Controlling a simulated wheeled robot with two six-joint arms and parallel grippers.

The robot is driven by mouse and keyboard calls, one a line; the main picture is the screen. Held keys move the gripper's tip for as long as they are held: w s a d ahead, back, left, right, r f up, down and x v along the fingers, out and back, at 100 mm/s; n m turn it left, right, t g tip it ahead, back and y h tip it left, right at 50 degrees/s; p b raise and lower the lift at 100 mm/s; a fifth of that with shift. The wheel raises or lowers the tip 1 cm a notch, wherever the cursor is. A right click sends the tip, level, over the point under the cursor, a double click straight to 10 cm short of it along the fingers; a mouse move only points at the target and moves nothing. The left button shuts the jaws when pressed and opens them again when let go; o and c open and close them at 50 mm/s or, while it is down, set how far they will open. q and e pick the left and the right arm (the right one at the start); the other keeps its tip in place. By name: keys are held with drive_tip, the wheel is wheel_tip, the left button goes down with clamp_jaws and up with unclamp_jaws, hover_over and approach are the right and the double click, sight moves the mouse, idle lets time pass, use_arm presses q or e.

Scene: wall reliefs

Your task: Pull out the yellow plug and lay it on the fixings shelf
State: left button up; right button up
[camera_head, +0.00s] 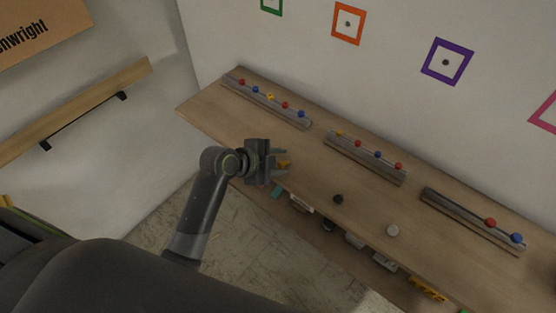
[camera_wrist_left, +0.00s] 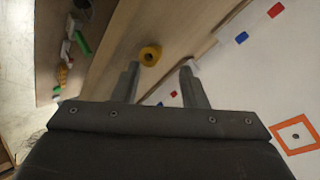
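A yellow piece (camera_wrist_left: 150,55) with a dark round middle rests on the wooden shelf (camera_head: 215,112), just beyond my left fingertips in the left wrist view. In the head view this yellow piece (camera_head: 285,164) shows beside the fingers, partly hidden. My left gripper (camera_head: 282,166) is open over the shelf's near edge; its fingers (camera_wrist_left: 162,70) are apart with nothing between them. I cannot tell whether the fingers touch the piece. Smaller yellow pieces sit in the left rail (camera_head: 250,92) and the middle rail (camera_head: 370,163). My right gripper is not in view.
A right rail (camera_head: 465,217) holds a red and a blue piece. A black knob (camera_head: 338,199) and a white one (camera_head: 392,230) stand on the shelf. Orange (camera_head: 348,23) and purple (camera_head: 447,62) frames with dark centres are on the wall. Several items sit below the shelf edge.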

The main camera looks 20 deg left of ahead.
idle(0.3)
use_arm(q)
drive_tip(key=b+v, duration=0.2)
drive_tip(key=v, duration=1.5)
drive_tip(key=shift+s+a+r, duration=0.1)
